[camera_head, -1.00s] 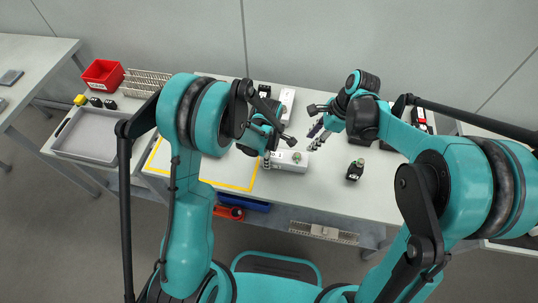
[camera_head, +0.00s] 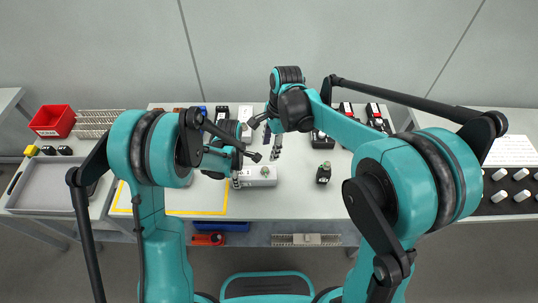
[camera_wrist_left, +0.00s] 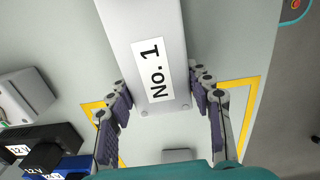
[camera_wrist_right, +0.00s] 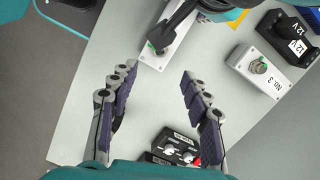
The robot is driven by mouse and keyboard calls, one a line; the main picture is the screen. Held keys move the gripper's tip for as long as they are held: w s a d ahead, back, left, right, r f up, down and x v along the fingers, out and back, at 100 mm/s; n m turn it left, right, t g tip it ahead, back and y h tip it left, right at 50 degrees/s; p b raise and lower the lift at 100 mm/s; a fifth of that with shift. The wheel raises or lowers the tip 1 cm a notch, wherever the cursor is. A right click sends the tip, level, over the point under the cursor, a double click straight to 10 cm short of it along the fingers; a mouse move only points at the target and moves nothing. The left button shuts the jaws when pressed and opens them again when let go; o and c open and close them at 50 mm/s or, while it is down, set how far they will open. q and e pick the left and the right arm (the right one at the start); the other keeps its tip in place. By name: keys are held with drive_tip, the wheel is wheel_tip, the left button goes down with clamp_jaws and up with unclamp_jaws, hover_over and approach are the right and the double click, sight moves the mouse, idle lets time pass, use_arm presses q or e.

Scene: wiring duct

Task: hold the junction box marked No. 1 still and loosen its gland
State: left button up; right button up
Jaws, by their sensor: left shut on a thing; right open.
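The No. 1 junction box (camera_head: 262,180) is a pale grey-white block on the table. Its "No. 1" label (camera_wrist_left: 152,70) shows in the left wrist view. My left gripper (camera_wrist_left: 160,82) is shut on the labelled end, one finger on each side. The gland (camera_head: 265,171) stands on top toward the other end. In the right wrist view the gland (camera_wrist_right: 156,48) shows at the box's near end, with my dark left arm parts over the far end. My right gripper (camera_wrist_right: 158,84) is open and empty, fingers apart and pointing down, behind the box and clear of the gland.
A similar box marked No. 3 (camera_wrist_right: 270,82), with its own gland, lies behind. Black 12 V blocks (camera_wrist_left: 45,145) stand near. A small dark item (camera_head: 323,173) stands to the right of box No. 1. A grey tray (camera_head: 25,207) and red bin (camera_head: 53,121) are at left.

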sight(265, 169)
drive_tip(key=f, duration=0.3)
drive_tip(key=a+f, duration=0.1)
drive_tip(key=f, duration=0.7)
drive_tip(key=shift+s+a+f, duration=0.15)
drive_tip(key=shift+s+a, duration=0.1)
drive_tip(key=shift+a, duration=0.05)
